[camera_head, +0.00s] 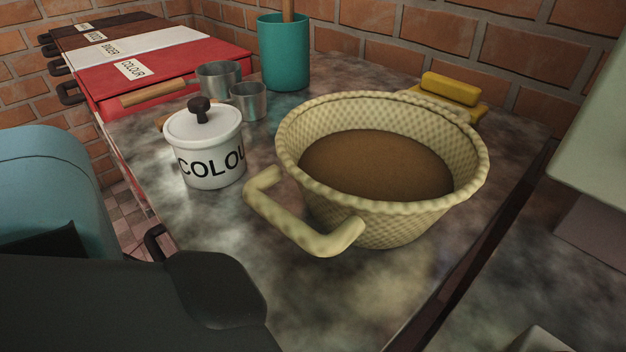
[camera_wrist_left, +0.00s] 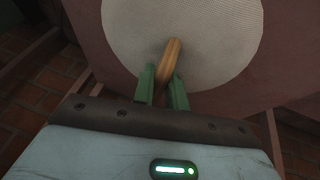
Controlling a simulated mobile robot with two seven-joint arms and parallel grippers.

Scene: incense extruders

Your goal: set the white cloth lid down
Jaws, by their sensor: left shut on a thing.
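The white cloth lid (camera_wrist_left: 195,65) shows in the left wrist view as a pale round disc of woven cloth with a short wooden handle (camera_wrist_left: 168,62). My left gripper (camera_wrist_left: 164,85) has its two green fingers on either side of that handle and is shut on it. The disc lies against or just over a flat reddish-brown surface (camera_wrist_left: 285,75); I cannot tell whether they touch. In the head view neither the cloth lid nor my left fingers show. My right gripper is in neither view.
A woven basket (camera_head: 470,190) with brown contents stands on the mottled worktop (camera_head: 300,300). Near it are a white lidded pot (camera_head: 212,160), two metal cups (camera_head: 219,78), a teal holder (camera_head: 285,55) and a yellow block (camera_head: 450,88). Red, white and brown labelled boxes (camera_head: 190,72) stand at back left.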

